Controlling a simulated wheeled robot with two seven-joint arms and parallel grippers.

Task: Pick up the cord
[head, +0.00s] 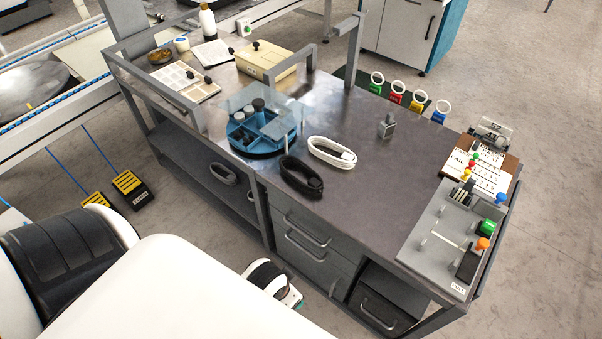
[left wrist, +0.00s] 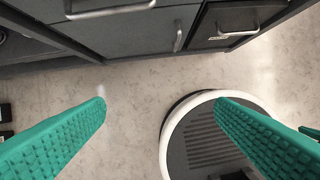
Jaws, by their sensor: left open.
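A white coiled cord (head: 332,151) lies on the grey metal worktop (head: 370,185), near the middle. A black coiled cord (head: 301,176) lies beside it, closer to the worktop's near edge. My left gripper (left wrist: 160,104) shows in the left wrist view with two green ribbed fingers wide apart and nothing between them. It is over the floor, in front of the drawers and below the worktop, apart from both cords. My right gripper is in neither view.
A blue round tray (head: 242,143) with bottles and a clear panel stands left of the cords. A control panel (head: 440,240) with coloured knobs is at the right end. Drawers (head: 310,245) with protruding handles are below the near edge. Worktop right of the cords is mostly bare.

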